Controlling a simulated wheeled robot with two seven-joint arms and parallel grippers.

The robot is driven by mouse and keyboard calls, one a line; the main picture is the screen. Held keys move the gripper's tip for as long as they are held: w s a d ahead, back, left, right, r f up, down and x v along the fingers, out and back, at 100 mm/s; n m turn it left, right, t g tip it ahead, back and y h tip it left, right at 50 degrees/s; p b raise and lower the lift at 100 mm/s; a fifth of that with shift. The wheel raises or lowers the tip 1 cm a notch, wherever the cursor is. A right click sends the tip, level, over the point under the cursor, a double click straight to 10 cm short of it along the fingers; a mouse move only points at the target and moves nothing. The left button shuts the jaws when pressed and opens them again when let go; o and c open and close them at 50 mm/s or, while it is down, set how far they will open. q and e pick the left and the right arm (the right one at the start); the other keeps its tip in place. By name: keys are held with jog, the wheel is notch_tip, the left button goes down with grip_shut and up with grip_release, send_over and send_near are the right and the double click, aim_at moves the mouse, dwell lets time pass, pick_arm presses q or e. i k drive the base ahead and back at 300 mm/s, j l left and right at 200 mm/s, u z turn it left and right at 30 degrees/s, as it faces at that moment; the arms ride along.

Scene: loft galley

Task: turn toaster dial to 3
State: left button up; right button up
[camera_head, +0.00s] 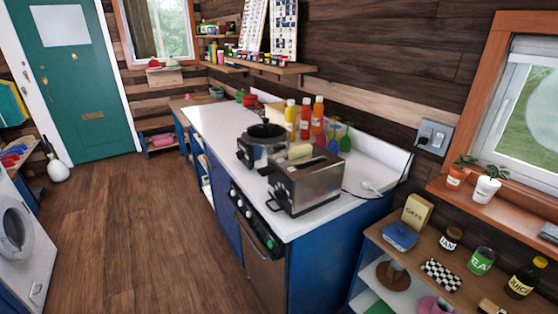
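The toaster (318,187) is a silver box with dark ends. It stands on the white counter (215,125), near its front right corner. The dark end panel facing left carries small controls, too small to tell the dial's setting. Neither of my grippers is in view.
Sauce bottles (304,118) stand along the wall. A low shelf (392,247) with jars is at right. A washing machine (22,232) is at left. The wooden floor (130,225) before the counter is clear.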

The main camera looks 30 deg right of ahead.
aim_at(280, 196)
jog(key=z, duration=1.05)
